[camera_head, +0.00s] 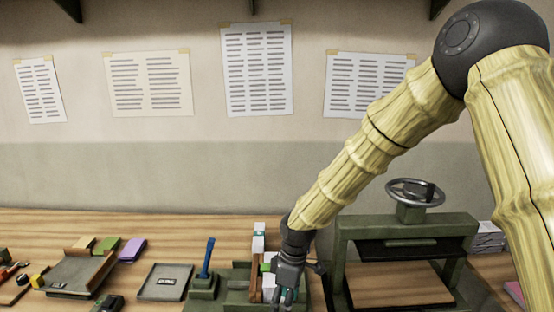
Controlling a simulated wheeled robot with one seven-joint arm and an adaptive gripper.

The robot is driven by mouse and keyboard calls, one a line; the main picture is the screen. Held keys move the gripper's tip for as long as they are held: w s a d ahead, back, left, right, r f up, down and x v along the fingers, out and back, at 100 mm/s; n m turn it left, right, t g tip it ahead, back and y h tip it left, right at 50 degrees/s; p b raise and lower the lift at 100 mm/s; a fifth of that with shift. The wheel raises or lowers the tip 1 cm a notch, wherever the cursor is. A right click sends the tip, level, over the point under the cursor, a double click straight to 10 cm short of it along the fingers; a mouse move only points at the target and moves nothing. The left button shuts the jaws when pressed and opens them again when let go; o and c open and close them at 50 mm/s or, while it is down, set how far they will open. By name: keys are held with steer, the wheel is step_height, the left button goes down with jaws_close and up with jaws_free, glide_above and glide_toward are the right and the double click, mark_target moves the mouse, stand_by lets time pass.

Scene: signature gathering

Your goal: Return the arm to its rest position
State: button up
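My arm reaches in from the right, bent at a dark joint, with yellow bamboo-like links. My gripper (285,294) hangs low over the bench at the bottom middle, pointing down. It is beside a brown upright holder with white and teal blocks (259,243) in it. The gripper overlaps part of this holder and its green base. I cannot tell whether it touches them, holds anything, or how far its fingers are apart.
A green press (408,228) with a handwheel stands close on the right. To the left are a blue-handled tool (207,259) in a green stand, a flat grey tray (164,283), a larger tray (76,273) and a purple block (132,250). Printed sheets hang on the wall.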

steer(key=s+d+f+m+b, duration=0.1)
steer(key=s+d+f+m, duration=0.1)
steer(key=s+f, duration=0.5)
steer(key=s+d+f+m+y+b, duration=0.1)
steer(key=s+d+f+m+b, duration=0.15)
steer(key=f, duration=0.85)
steer(key=s+d+f+m, duration=0.3)
steer(key=s+f, duration=0.2)
steer(key=f, duration=0.3)
steer(key=s+d+f+m+b, duration=0.1)
steer(key=s+d+f+m, duration=0.1)
steer(key=s+d+f, duration=0.2)
steer(key=s+d+f+m+h+b, duration=0.1)
steer(key=s+d+f+m+b, duration=0.1)
steer(key=s, duration=0.7)
steer(key=s+d+f+m+h+b, duration=0.1)
steer(key=s+d+f+m, duration=0.2)
steer(key=s+d+f, duration=0.4)
steer(key=shift+s+f+t, duration=0.15)
steer(key=shift+s+t, duration=0.15)
steer(key=shift+s, duration=0.05)
